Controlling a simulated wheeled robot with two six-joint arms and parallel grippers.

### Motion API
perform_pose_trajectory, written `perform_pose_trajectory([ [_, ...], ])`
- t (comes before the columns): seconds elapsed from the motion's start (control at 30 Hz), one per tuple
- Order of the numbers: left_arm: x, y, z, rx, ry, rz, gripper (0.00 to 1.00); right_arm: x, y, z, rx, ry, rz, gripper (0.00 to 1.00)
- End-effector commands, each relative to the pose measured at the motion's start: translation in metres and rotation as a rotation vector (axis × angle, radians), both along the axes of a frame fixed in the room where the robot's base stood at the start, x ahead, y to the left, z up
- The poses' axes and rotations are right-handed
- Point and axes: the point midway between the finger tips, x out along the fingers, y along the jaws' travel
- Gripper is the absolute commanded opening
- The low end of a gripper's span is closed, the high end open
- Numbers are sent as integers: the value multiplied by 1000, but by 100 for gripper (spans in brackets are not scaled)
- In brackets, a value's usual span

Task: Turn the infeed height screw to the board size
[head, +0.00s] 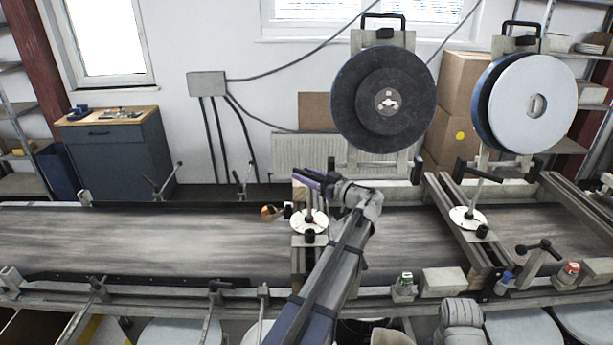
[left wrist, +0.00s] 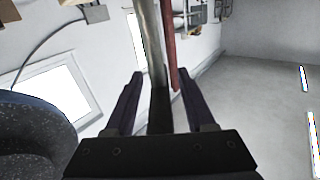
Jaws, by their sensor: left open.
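The infeed height screw's station stands across the conveyor at the middle of the head view, with a white round dial (head: 309,226) on it. The shaft above the dial is largely hidden by my left gripper (head: 312,180). My left gripper is open, its dark purple fingers pointing left above the dial. In the left wrist view the fingers (left wrist: 165,100) stand apart with a pale metal post (left wrist: 148,40) showing between them; I cannot tell whether it is the screw or how near it is. No contact is visible.
A second station with a white dial (head: 467,218) stands to the right. A dark disc (head: 350,105) and a pale disc (head: 550,85) hang above the line. An orange-ended part (head: 269,212) sits left of the near dial. The conveyor belt (head: 130,235) is clear at left.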

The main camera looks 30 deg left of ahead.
Motion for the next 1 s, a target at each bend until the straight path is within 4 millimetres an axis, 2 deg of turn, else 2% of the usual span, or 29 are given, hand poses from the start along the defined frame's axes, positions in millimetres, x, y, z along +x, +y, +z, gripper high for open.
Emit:
perform_pose_trajectory([
  [0.07,0,0,0,0,0,0,50,0,0,0,0,0,0,50],
  [0.5,0,0,0,0,0,0,1,0,0,0,0,0,0,50],
  [1.0,-1,0,0,0,0,-21,0,0,0,0,0,0,0,50],
])
